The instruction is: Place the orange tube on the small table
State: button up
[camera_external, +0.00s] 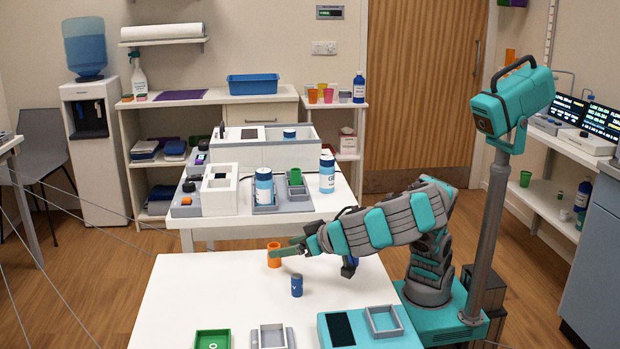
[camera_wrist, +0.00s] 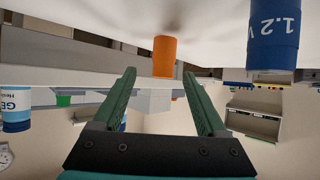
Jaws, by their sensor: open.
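The orange tube (camera_external: 273,258) stands upright at the far edge of the near white table (camera_external: 200,290). My gripper (camera_external: 288,249) is at the tube's right side, low over that table, with its fingers pointing left. In the wrist view the picture is upside down, and my gripper (camera_wrist: 159,74) is open with nothing clamped. There the orange tube (camera_wrist: 164,57) shows between and just beyond the fingertips; I cannot tell whether they touch it. A second white table (camera_external: 340,205) stands behind, with devices on it. Which table is the small one is not clear.
A blue battery-like cylinder (camera_external: 297,286) stands near the tube; the wrist view shows it too (camera_wrist: 273,38). A green tray (camera_external: 212,339), a grey tray (camera_external: 271,337) and a teal device (camera_external: 340,329) line the near edge. The near table's left side is clear.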

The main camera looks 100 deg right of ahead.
aim_at(269, 262)
jog(key=shift+w+d+r+n+g+y, duration=0.15)
jog(key=shift+d+n+g+y, duration=0.25)
jog(key=shift+n, duration=0.4)
jog(key=n+y, duration=0.1)
jog(key=n+g+y, duration=0.1)
jog(key=shift+d+r+n, duration=0.2)
jog(key=shift+d+n, duration=0.1)
jog(key=shift+d, duration=0.05)
jog(key=n+y, duration=0.1)
jog(key=r+n+g+y, duration=0.1)
jog(key=shift+w+d+n+p, duration=0.1)
jog(key=shift+d+n+p, duration=0.2)
jog(key=shift+n+p, duration=0.1)
jog(key=shift+d+r+n+g+y, duration=0.2)
jog(key=shift+r+n+g+y, duration=0.1)
jog(key=shift+n+y, duration=0.5)
jog(key=shift+w+f+n+g+y+p, duration=0.15)
jog(key=shift+w+f+n+y, duration=0.3)
jog(key=shift+f+n+y, duration=0.45)
jog(key=shift+w+f+n+g+y+p, duration=0.15)
jog(key=shift+w+f+n+y, duration=0.35)
jog(key=shift+n, duration=0.65)
jog(key=shift+w+f+n+g+y, duration=0.2)
jog(key=shift+w+f+n+y, duration=0.35)
jog(key=shift+n, duration=0.5)
jog(key=shift+s+f, duration=0.1)
